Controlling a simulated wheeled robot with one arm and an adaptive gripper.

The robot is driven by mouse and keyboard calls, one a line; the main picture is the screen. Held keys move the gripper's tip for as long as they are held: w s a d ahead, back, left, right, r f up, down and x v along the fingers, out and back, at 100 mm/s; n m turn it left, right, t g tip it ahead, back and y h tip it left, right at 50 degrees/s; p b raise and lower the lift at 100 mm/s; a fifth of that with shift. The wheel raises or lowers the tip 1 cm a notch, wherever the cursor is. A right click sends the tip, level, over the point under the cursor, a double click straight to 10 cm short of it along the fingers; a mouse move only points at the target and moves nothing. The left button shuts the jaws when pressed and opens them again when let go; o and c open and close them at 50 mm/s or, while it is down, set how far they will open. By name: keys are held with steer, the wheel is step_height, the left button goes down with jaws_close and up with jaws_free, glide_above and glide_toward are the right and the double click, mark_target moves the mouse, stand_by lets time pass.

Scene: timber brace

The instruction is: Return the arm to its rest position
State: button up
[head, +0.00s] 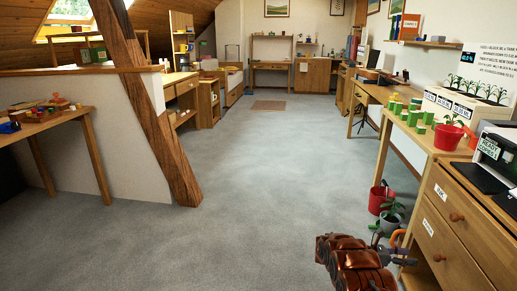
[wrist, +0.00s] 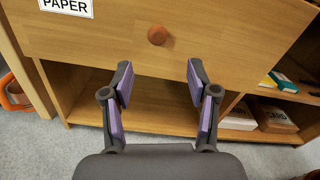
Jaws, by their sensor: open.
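My gripper (wrist: 160,85) is open and empty in the wrist view, its two purple-padded fingers spread apart. It points at a wooden cabinet, just below a drawer front (wrist: 215,30) with a round knob (wrist: 157,35) and a "PAPER" label. In the head view my brown arm (head: 355,262) is low at the bottom right, beside the drawer cabinet (head: 450,225). The drawers there look closed. The fingers are hard to make out in the head view.
A slanted timber brace (head: 150,110) stands at the left. The grey carpet (head: 260,190) in the middle is clear. Boxes (wrist: 275,118) sit on the cabinet's low shelf.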

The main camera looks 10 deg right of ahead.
steer(key=s+a+r+m+y+p, duration=0.25)
steer(key=s+a+r+p, duration=0.2)
steer(key=r, duration=0.65)
steer(key=s+a+r+m+g+y+p, duration=0.15)
steer(key=s+a+r+m+p, duration=0.35)
steer(key=r, duration=0.6)
steer(key=s+a+r+m+t+y+p, duration=0.15)
steer(key=s+a+r+y+p, duration=0.3)
steer(key=r, duration=0.75)
steer(key=s+a+r+m+t+y+p, duration=0.1)
steer(key=s+a+r+m+y+p, duration=0.2)
steer(key=s+a+r+p, duration=0.3)
steer(key=s+a+r+m+t+y+p, duration=0.1)
steer(key=s+a+r+m+y+p, duration=0.2)
steer(key=s+a+r+p, duration=0.4)
steer(key=s+a+r+m+t+y+p, duration=0.1)
steer(key=s+a+r+p, duration=0.5)
steer(key=s+a, duration=0.8)
steer(key=a+r+m+y, duration=0.1)
steer(key=a+r+y, duration=0.1)
steer(key=a, duration=0.1)
steer(key=shift+m, duration=0.4)
steer(key=shift+s, duration=0.1)
steer(key=shift+c, duration=0.2)
